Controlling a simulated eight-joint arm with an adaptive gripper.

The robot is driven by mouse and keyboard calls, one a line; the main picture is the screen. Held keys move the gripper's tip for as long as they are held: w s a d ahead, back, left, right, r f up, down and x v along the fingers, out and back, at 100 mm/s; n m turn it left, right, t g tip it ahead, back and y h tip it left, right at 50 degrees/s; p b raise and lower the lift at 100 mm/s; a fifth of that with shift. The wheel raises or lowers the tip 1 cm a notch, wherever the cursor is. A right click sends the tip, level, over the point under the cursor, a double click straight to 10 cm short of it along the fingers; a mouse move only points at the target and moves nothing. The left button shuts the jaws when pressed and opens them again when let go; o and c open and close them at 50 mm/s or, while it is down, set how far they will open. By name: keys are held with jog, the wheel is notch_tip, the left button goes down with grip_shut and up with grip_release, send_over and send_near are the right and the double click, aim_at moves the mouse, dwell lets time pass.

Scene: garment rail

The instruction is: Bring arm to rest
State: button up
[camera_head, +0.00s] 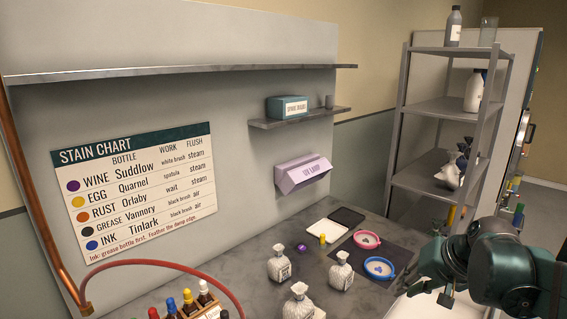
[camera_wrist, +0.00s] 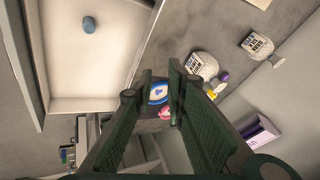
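My arm (camera_head: 490,268) reaches in from the right edge in the head view, above the right end of the counter. My gripper (camera_wrist: 160,80) shows in the wrist view with its two dark green fingers apart. Nothing is held between them. Past the fingertips, farther off, lie the blue-rimmed round dish (camera_wrist: 157,93) and the pink-rimmed one (camera_wrist: 165,113). In the head view my fingertips are not clearly made out against the arm.
A white basin (camera_wrist: 98,104) holds a small blue piece (camera_wrist: 89,25). Several white bottles (camera_head: 341,271) stand on the counter (camera_head: 255,246). A bottle rack (camera_head: 190,309) and red hose (camera_head: 165,266) are at the front. A metal shelf unit (camera_head: 440,108) stands behind my arm.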

jog(key=s+a+n+t+h, duration=0.1)
jog(key=s+a+n, duration=0.3)
jog(key=s+a, duration=0.7)
jog(key=shift+s+r+n+h+p, duration=0.35)
jog(key=shift+s+h, duration=0.25)
jog(key=shift+s, duration=1.2)
